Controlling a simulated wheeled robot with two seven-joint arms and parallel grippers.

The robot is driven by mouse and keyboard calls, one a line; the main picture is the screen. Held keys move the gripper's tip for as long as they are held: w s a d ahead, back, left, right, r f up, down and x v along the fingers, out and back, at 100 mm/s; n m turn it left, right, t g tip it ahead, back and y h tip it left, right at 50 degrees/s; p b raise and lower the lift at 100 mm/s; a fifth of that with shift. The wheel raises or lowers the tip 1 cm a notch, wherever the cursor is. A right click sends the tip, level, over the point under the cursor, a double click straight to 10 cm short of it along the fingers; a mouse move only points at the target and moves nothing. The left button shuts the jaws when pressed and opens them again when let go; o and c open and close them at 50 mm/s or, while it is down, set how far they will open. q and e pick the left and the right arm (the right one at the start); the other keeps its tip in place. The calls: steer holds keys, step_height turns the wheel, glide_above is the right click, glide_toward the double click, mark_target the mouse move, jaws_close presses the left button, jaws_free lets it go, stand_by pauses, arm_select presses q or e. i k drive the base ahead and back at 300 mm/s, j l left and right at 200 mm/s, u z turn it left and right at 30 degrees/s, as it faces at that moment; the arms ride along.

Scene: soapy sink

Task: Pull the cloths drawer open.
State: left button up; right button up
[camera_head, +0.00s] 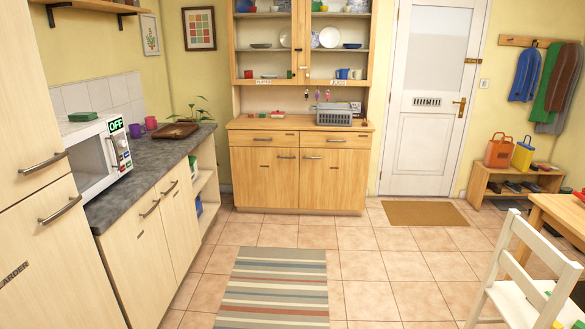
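A wooden dresser (298,200) stands against the far wall, facing me. Under its worktop are two shut drawers side by side, a left drawer (262,138) and a right drawer (322,140). Small dark marks that may be labels show on their fronts, too small to read. I cannot tell which, if either, is the cloths drawer. Two shut cupboard doors with bar handles lie below the drawers. Neither of my grippers is in view.
A striped rug (275,285) lies on the open tiled floor before the dresser. A counter (150,165) with a microwave (92,155) runs along the left. A white chair (505,285) and wooden table (560,215) stand at right. A brown mat (424,213) lies by the door.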

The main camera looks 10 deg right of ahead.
mark_target(316, 139)
steer(key=i+l+z, duration=0.3)
steer(key=i, duration=0.6)
steer(key=i+z, duration=0.3)
steer(key=i, duration=0.65)
steer(key=i+z, duration=0.1)
steer(key=i, duration=0.5)
steer(key=i+j+z, duration=0.1)
steer(key=i, duration=0.55)
steer(key=i+j+z, duration=0.1)
steer(key=i, duration=0.5)
steer(key=i+j+z, duration=0.25)
steer(key=i, duration=0.15)
steer(key=i+j+z, duration=0.2)
steer(key=i, duration=0.2)
